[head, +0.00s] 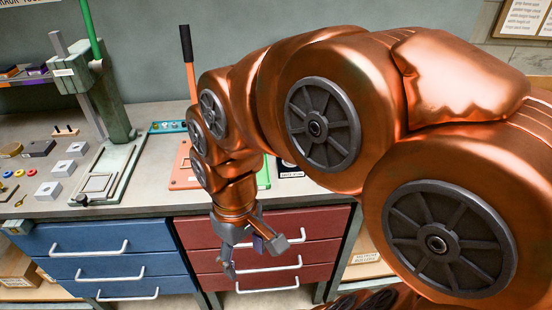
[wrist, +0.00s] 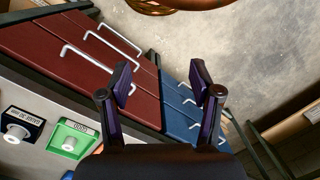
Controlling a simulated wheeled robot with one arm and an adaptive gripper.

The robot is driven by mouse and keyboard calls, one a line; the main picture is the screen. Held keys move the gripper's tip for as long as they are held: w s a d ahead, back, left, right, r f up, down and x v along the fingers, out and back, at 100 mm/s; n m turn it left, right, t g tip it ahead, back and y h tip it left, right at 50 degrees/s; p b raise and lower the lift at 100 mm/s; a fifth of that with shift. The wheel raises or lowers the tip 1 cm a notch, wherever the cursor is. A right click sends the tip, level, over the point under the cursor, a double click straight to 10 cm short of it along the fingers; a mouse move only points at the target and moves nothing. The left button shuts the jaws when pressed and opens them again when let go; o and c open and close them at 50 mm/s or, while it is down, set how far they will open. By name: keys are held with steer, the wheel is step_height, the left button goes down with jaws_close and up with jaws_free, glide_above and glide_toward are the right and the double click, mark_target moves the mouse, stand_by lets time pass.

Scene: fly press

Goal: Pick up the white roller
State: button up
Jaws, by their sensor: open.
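In the wrist view, a small white round piece (wrist: 70,144) stands on a green square tray at the lower left. A similar white piece (wrist: 16,133) stands on a black square tray beside it. Either may be the white roller; I cannot tell which. In the head view my arm hides most of that area, and no roller shows clearly. My gripper (head: 254,254) is open and empty, pointing down in front of the red drawers, below the bench top. Its two fingers (wrist: 161,80) are spread apart in the wrist view, with nothing between them.
The red drawers (head: 208,232) and blue drawers (head: 60,238) are closed, with protruding handles. A green fly press (head: 105,90) stands on the bench at the left, with several small parts near it. Bare floor (wrist: 225,40) shows in the wrist view.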

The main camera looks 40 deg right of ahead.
steer(key=w+d+r+n+t+y, duration=0.1)
steer(key=w+d+r+n+t, duration=0.15)
steer(key=w+d, duration=1.05)
steer(key=shift+t, duration=0.95)
steer(key=w+d, duration=0.1)
steer(key=d, duration=0.5)
steer(key=w+d+f, duration=0.1)
steer(key=w+d, duration=0.1)
steer(key=d, duration=0.5)
steer(key=w+d+p, duration=0.1)
steer(key=w+d, duration=0.1)
steer(key=d, duration=0.5)
steer(key=shift+f, duration=0.3)
steer(key=shift+a+f+p, duration=0.2)
steer(key=shift+f+p, duration=0.1)
steer(key=shift+f, duration=0.3)
steer(key=shift+a+f+p, duration=0.2)
steer(key=shift+f+p, duration=0.05)
steer(key=shift+f, duration=0.3)
steer(key=shift+p+x, duration=0.65)
steer(key=shift+x, duration=1.25)
steer(key=shift+s, duration=0.2)
steer(key=shift+c, duration=0.3)
